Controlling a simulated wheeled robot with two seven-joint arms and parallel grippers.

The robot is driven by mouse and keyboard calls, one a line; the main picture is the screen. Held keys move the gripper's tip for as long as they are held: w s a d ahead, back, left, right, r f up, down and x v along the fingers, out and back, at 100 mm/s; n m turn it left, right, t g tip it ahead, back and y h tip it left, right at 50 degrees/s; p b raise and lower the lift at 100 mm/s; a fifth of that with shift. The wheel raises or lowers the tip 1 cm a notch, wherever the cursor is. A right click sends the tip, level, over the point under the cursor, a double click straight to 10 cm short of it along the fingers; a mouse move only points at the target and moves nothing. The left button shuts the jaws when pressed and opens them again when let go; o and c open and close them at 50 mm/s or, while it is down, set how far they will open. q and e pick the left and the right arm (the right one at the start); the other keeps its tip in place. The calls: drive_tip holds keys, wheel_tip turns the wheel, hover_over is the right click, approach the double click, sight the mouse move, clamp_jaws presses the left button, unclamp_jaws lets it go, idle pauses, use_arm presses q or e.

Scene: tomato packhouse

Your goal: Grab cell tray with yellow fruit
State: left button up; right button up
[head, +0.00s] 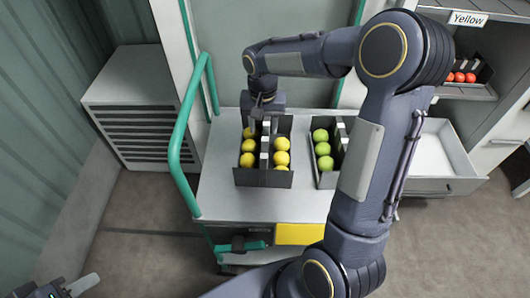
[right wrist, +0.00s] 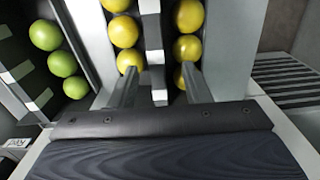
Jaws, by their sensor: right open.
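The cell tray with yellow fruit (head: 264,180) is a dark tray on the white cart top, with yellow fruit in two rows either side of a central divider (right wrist: 153,45). My right gripper (head: 263,118) is above the tray's far end, pointing down. In the right wrist view its two fingers (right wrist: 158,78) are open, one on each side of the divider, with gaps visible between. My left gripper (head: 78,289) is at the bottom left corner, partly cut off, far from the tray; its opening cannot be made out.
A tray of green fruit (head: 325,180) stands right of the yellow one, partly behind my right arm. The cart (head: 215,190) has a green rail (head: 176,155) on its left. A shelf marked "Yellow" (head: 468,19) holds red fruit (head: 459,77). An open white drawer (head: 435,160) is at right.

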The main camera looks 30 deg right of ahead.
sight(265, 139)
drive_tip(key=shift+s+f, duration=0.2)
drive_tip(key=shift+f, duration=0.35)
wheel_tip(265, 139, down, 5)
drive_tip(key=shift+s+d+r, duration=0.1)
drive_tip(key=shift+d, duration=0.05)
drive_tip(key=shift+c, duration=0.4)
clamp_jaws()
idle(0.6)
